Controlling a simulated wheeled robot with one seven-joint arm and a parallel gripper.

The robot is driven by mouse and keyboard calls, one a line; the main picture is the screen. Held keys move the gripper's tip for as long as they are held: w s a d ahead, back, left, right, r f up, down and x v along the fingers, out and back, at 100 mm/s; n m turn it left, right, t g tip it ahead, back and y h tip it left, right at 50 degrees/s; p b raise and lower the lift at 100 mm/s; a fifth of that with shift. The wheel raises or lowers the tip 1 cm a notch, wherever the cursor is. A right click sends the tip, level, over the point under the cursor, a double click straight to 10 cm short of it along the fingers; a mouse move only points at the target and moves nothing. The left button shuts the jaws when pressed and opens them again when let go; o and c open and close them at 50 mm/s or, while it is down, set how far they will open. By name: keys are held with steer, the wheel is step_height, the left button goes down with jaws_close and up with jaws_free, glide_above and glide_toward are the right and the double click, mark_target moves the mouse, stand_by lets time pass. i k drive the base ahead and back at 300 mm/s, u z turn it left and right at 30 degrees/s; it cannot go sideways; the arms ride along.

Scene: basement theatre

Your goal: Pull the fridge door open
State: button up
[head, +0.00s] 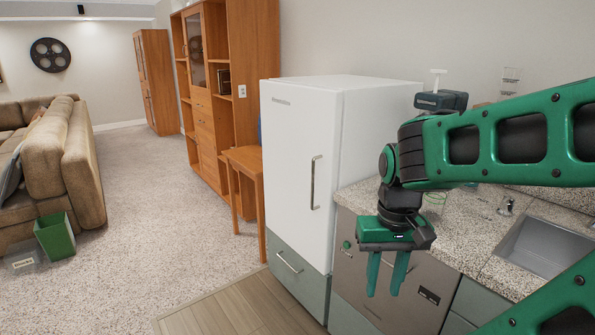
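The white fridge (295,165) stands in the middle of the head view, to the left of the counter. Its tall door looks shut and has a vertical metal handle (316,182) near its right edge. Below it is a grey drawer front with a slanted bar handle (289,262). My gripper (384,292) hangs to the right of the fridge, pointing down in front of the dishwasher. It is apart from the door handle. Its two green fingers are spread with a gap between them, and nothing shows between them.
A speckled counter (462,225) with a sink (550,245) runs to the right of the fridge, above a grey dishwasher (360,275). A wooden side table (245,160) stands left of the fridge. A sofa (65,160) and green bin (55,237) are far left. Carpet between is clear.

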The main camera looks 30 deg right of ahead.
mark_target(301, 124)
steer(key=u, duration=0.05)
steer(key=i, duration=1.1)
